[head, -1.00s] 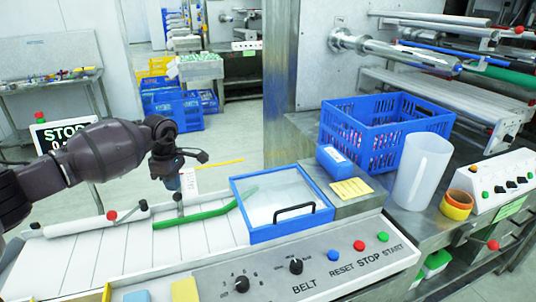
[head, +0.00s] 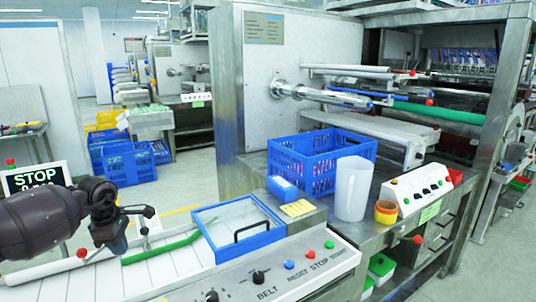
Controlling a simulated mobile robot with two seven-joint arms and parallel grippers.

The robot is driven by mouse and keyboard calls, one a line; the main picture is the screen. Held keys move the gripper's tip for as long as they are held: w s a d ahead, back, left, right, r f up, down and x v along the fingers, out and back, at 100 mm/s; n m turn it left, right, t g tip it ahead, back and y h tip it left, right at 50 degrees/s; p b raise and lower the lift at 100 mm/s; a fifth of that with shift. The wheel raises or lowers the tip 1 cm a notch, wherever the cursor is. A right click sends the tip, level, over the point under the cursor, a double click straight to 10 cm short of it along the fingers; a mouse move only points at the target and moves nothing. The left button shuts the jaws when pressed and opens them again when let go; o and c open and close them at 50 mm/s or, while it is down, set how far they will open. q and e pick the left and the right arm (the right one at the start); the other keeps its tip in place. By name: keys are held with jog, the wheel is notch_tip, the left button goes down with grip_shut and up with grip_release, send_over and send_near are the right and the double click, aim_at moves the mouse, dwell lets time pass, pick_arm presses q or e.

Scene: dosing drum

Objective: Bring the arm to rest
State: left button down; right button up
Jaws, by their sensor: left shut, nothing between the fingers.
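My left arm comes in from the left edge in the head view. Its gripper (head: 119,243) points down above the white slatted belt (head: 150,270), left of the blue-framed clear lid (head: 236,222) with a black handle. The gripper is shut with nothing held. It looks apart from the lid; its exact height over the belt is hard to tell. My right gripper is not in view.
A control panel (head: 290,268) with knobs and buttons runs along the front. A blue crate (head: 318,160), a white jug (head: 352,188) and tape rolls (head: 386,211) stand on the bench at right. A STOP screen (head: 35,180) is behind my arm.

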pick_arm(q)
jog(key=w+d+r+n+t+h, duration=0.1)
jog(key=d+r+n+t+h, duration=0.3)
jog(key=d+n, duration=0.35)
jog(key=d+r+n+t+h, duration=0.35)
jog(key=d+n+h, duration=0.2)
jog(key=d, duration=0.25)
jog(key=w+d+r+n+t+h, duration=0.1)
jog(key=d+r+n+t+h, duration=0.3)
jog(key=d+n, duration=0.4)
jog(key=s+a+f+n+t+y, duration=0.2)
jog(key=s+a+f+n+y, duration=0.3)
jog(key=f+n, duration=0.5)
jog(key=s+a+f+n+t+y, duration=0.2)
jog(key=s+f+n+y, duration=0.5)
jog(key=n, duration=0.6)
jog(key=s+a+f+n+g+y, duration=0.1)
jog(key=s+a+f+n+g, duration=0.1)
jog(key=s+f, duration=0.7)
jog(key=s+a+f+n+g+y, duration=0.1)
jog(key=s+a+f+n+g, duration=0.2)
jog(key=s, duration=1)
notch_tip(320, 180, down, 6)
jog(key=shift+a+r+n, duration=0.15)
jog(key=shift+a+n, duration=0.15)
jog(key=shift+n, duration=0.9)
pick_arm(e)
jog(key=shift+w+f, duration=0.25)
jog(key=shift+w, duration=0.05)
